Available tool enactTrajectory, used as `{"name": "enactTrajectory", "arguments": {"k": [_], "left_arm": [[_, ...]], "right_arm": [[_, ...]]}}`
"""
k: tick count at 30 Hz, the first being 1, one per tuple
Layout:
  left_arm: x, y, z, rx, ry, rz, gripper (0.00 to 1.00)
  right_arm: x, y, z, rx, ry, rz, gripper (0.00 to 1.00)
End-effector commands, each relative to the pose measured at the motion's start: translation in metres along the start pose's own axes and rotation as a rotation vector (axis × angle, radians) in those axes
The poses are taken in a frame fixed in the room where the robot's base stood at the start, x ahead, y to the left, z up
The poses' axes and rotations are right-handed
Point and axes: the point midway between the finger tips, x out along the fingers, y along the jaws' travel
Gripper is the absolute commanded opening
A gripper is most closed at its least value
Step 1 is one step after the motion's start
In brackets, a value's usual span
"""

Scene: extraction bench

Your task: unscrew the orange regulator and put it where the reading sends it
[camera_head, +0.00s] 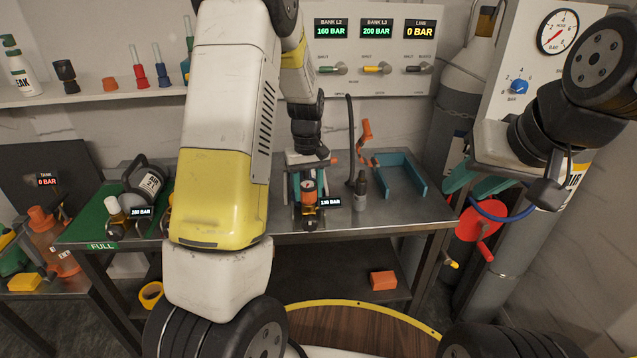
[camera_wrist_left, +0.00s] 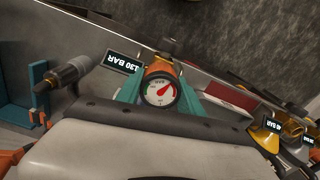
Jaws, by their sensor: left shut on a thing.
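The orange regulator (camera_head: 308,186) stands in the middle of the steel bench, with a 130 BAR tag (camera_head: 331,202) beside it. In the left wrist view its round white gauge (camera_wrist_left: 160,92) faces me, with a red needle; the tag reads upside down there. My left gripper (camera_head: 308,180) comes down from above, with its teal fingers on both sides of the regulator, shut on it. I cannot tell whether the regulator is still threaded onto something below. My right gripper (camera_head: 471,184) hangs at the right, its teal fingers apart and empty.
A green FULL mat (camera_head: 90,232) at the left holds an apparatus tagged 280 BAR. A dark bottle (camera_head: 360,192) and a teal U-shaped tray (camera_head: 424,187) stand right of the regulator. The wall panel (camera_head: 408,52) reads 160, 200 and 0 BAR. My left arm hides part of the bench.

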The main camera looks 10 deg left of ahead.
Motion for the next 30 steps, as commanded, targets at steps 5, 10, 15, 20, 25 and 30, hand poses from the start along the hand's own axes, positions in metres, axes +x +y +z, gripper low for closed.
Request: {"name": "enactTrajectory", "arguments": {"k": [5,10,15,20,25,30], "left_arm": [[-0.0001,0.0005,-0.0001,-0.292,0.001,-0.001,0.00],[-0.0002,0.0002,-0.0002,-0.400,0.001,0.000,0.00],[-0.0002,0.0001,-0.0002,-0.401,0.001,0.000,0.00],[-0.0002,0.0001,-0.0002,-0.399,0.001,0.000,0.67],[-0.0002,0.0001,-0.0001,-0.399,0.000,0.000,0.67],[-0.0002,-0.0002,-0.0001,-0.347,0.000,0.000,0.67]], "right_arm": [[0.0000,0.0000,0.0000,0.000,0.000,0.000,0.36],[0.0000,0.0000,0.0000,0.000,0.000,0.000,0.36],[0.0000,0.0000,0.0000,0.000,0.000,0.000,0.36],[0.0000,0.0000,0.0000,0.000,0.000,0.000,0.36],[0.0000,0.0000,0.0000,0.000,0.000,0.000,0.36],[0.0000,0.0000,0.0000,0.000,0.000,0.000,0.36]]}}
